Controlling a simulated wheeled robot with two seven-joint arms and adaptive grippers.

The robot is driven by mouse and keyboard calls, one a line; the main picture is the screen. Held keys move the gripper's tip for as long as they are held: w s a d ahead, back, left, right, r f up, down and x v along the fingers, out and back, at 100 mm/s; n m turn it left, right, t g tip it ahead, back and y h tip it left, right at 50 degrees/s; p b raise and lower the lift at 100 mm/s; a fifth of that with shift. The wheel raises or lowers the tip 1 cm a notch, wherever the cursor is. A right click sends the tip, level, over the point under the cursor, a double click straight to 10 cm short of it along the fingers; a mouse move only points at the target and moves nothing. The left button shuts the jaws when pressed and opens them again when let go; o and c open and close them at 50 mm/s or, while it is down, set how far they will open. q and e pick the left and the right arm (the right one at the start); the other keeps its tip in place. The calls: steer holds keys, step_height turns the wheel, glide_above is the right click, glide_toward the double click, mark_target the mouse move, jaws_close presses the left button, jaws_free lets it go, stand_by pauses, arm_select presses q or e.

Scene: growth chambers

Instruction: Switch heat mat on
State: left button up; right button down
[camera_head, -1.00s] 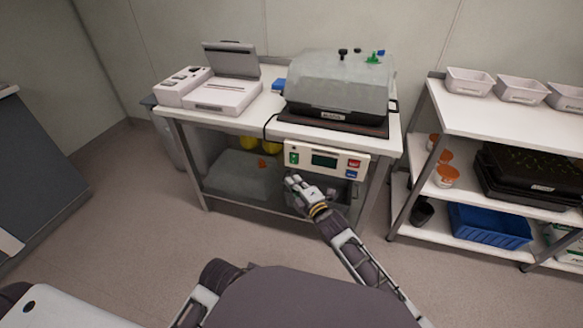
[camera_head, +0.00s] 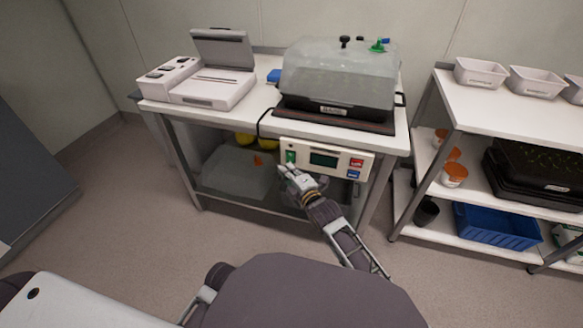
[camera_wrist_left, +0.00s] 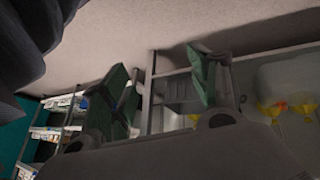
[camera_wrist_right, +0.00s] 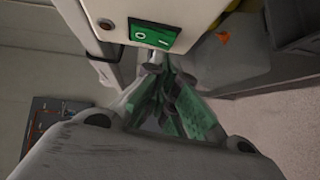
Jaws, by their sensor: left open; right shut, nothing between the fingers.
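The cream control box (camera_head: 326,148) hangs under the table's front edge, with a green rocker switch (camera_head: 291,156) at its left end, a display (camera_head: 323,159), and a red and a blue button at its right. The dark heat mat (camera_head: 381,127) lies on the tabletop under a clear-domed propagator (camera_head: 330,75). My right gripper (camera_head: 285,172) is shut and empty, just below the switch. In the right wrist view the green switch (camera_wrist_right: 151,35), marked with a circle and a line, is beyond the shut fingertips (camera_wrist_right: 163,75); contact is not clear. My left gripper (camera_wrist_left: 165,85) is open and empty.
A white device with a raised lid (camera_head: 218,75) stands on the table's left. A clear bin (camera_head: 238,172) sits on the lower shelf. A shelf unit (camera_head: 490,105) with white trays and a blue crate (camera_head: 497,227) stands at right. A black cable (camera_head: 262,122) hangs over the table edge.

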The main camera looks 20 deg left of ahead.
arm_select(q)
steer(key=shift+d+f, duration=0.25)
steer(key=shift+f, duration=0.75)
arm_select(e)
steer(key=shift+w, duration=0.45)
arm_select(q)
steer(key=shift+w+r, duration=0.15)
steer(key=shift+r, duration=0.05)
